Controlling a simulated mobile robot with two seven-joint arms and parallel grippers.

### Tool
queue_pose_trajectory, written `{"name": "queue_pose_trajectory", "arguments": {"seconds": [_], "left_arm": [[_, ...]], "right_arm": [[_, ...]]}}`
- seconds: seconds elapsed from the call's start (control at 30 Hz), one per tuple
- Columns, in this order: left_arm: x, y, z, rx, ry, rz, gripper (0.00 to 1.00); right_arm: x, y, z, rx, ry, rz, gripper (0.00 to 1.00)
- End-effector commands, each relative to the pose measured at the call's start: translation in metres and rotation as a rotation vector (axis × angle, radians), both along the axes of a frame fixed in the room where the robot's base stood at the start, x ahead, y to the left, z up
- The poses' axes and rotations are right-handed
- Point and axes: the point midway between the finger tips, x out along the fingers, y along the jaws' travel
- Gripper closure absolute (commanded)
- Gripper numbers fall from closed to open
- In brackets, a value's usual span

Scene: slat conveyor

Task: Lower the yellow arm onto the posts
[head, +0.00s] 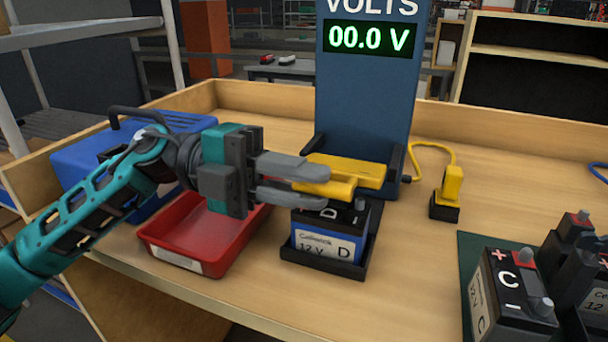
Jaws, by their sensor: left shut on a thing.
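The yellow arm (352,172) is a flat yellow bar between two dark uprights on the front of the blue voltmeter stand (365,110). My left gripper (325,182) is shut on the yellow arm's left front part. Battery D (325,247) stands in a black holder (322,268) under the yellow arm. One dark post shows at the battery's right; the other top parts are hidden by the gripper and the arm. I cannot tell whether the arm touches the posts. The display (370,39) reads 00.0 V. My right gripper is not in view.
A red tray (190,262) lies left of the battery, with a blue case (85,165) behind it. A yellow plug on a cable (449,190) stands right of the stand. Battery C (508,290) and other batteries stand at the right front. Bare bench lies between.

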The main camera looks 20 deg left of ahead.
Motion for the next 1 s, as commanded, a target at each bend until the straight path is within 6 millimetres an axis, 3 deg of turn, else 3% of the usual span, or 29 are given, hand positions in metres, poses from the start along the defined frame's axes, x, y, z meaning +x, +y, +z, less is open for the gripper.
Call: {"name": "queue_pose_trajectory", "arguments": {"seconds": [0.3,0.9,0.93,1.0], "left_arm": [[-0.002,0.001,-0.019,0.003,0.007,0.005,1.00],[-0.003,0.000,-0.023,0.003,0.009,0.002,1.00],[-0.003,0.000,-0.023,0.003,0.009,0.002,0.80],[-0.003,0.000,-0.023,0.003,0.009,0.002,0.73]], "right_arm": [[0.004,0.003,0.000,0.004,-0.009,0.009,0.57],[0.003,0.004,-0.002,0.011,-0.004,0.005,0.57],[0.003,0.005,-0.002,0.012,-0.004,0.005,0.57],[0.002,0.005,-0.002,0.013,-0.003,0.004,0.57]]}}
